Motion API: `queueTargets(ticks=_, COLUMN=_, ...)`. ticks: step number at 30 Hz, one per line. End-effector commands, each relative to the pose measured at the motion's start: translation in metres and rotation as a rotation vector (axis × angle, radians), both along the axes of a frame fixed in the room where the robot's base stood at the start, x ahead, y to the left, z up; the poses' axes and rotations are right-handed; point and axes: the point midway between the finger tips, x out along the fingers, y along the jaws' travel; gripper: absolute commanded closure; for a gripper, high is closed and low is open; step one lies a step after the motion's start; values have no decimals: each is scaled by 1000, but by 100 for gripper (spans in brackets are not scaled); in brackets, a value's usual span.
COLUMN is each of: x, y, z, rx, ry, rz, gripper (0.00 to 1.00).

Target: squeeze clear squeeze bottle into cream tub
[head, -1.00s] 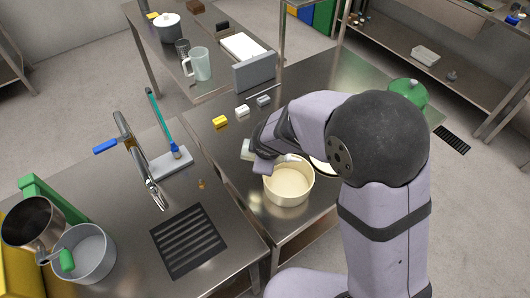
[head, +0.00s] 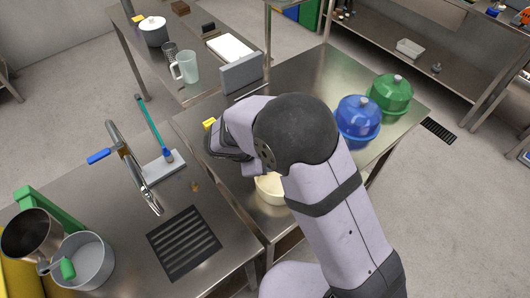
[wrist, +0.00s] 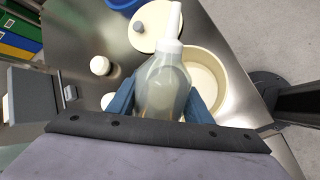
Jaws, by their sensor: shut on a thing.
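My gripper (wrist: 160,95) is shut on the clear squeeze bottle (wrist: 163,80), with one blue finger on each side of its body. The bottle has a white cap and a pale nozzle that points toward the top of the wrist view. It holds a little yellowish content low down. The round cream tub (wrist: 219,75) is open and lies behind and right of the bottle in the wrist view. In the head view my arm hides the bottle and covers part of the tub (head: 268,190).
A cream lid (wrist: 145,38) lies near the tub. A blue dome (head: 357,118) and a green dome (head: 390,92) stand at the table's right. A yellow block (head: 209,124) is left of my arm. A sink tap (head: 130,165) stands at the left.

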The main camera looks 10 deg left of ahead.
Motion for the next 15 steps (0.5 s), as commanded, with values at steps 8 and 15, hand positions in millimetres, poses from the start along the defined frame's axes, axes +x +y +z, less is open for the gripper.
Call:
queueTargets(ticks=8, x=1, y=-10, z=13, rx=-332, ry=-19, rz=35, gripper=67)
queueTargets(ticks=15, x=3, y=6, z=39, rx=-632, ry=-69, rz=118, gripper=67)
